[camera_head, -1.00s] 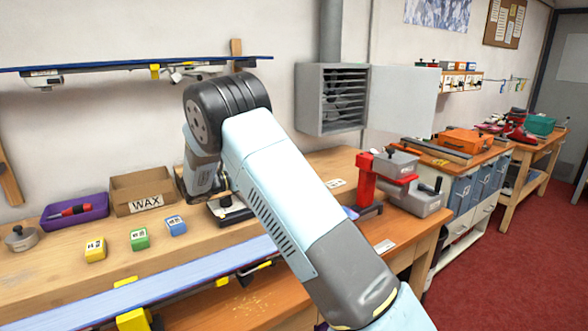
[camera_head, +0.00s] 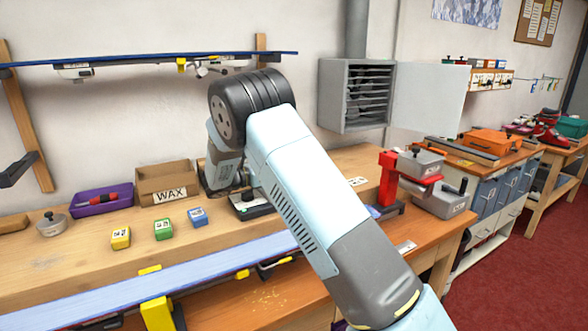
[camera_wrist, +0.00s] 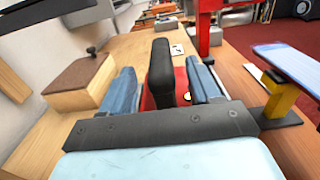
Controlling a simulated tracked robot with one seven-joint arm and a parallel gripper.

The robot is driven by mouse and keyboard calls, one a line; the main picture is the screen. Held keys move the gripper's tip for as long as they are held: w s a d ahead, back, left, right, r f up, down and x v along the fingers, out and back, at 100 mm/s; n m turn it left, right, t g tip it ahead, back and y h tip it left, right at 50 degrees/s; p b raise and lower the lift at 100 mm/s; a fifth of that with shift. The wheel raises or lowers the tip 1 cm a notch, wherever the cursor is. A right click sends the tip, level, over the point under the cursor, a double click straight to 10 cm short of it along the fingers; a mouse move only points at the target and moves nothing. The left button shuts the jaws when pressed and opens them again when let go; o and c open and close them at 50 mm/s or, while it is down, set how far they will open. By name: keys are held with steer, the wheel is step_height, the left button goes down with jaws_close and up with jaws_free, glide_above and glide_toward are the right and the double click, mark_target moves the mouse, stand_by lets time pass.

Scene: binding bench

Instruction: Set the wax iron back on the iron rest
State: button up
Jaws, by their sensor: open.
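The wax iron (camera_wrist: 162,68) shows in the wrist view as an upright black handle above a red body. My gripper (camera_wrist: 163,84) is open, with one blue finger on each side of the handle. A gap shows on both sides near the fingertips. The lower part of the iron is hidden by the gripper. In the head view my arm covers the iron and the fingers. A dark flat stand (camera_head: 250,206) shows partly behind the arm on the bench; I cannot tell whether it is the iron rest.
The WAX box (camera_head: 168,184) stands left of my gripper, with a purple tray (camera_head: 100,202) beyond it. Yellow (camera_head: 121,238), green (camera_head: 163,230) and blue (camera_head: 198,217) blocks lie in front. A red clamp (camera_head: 390,180) stands right. A long blue ski (camera_head: 210,265) runs along the front.

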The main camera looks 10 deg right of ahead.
steer(key=v, duration=1.1)
steer(key=s+d+r+m+g+y, duration=0.35)
steer(key=s+d+r+m, duration=0.2)
steer(key=s+d, duration=0.4)
steer(key=s+d+r+m+g+y, duration=0.2)
steer(key=s+d+r+m+y, duration=0.4)
steer(key=d, duration=0.6)
steer(key=s+d+r+m+t+y, duration=0.1)
steer(key=s+m, duration=0.4)
steer(key=s, duration=0.9)
steer(key=s+d+r+m+t+y, duration=0.1)
steer(key=s+m+t+y, duration=0.3)
steer(key=s, duration=1)
steer(key=shift+s+d+r+m+y, duration=0.2)
steer(key=shift+d+m+y, duration=0.4)
steer(key=shift+y, duration=0.65)
steer(key=shift+a, duration=0.15)
steer(key=shift+c, duration=0.3)
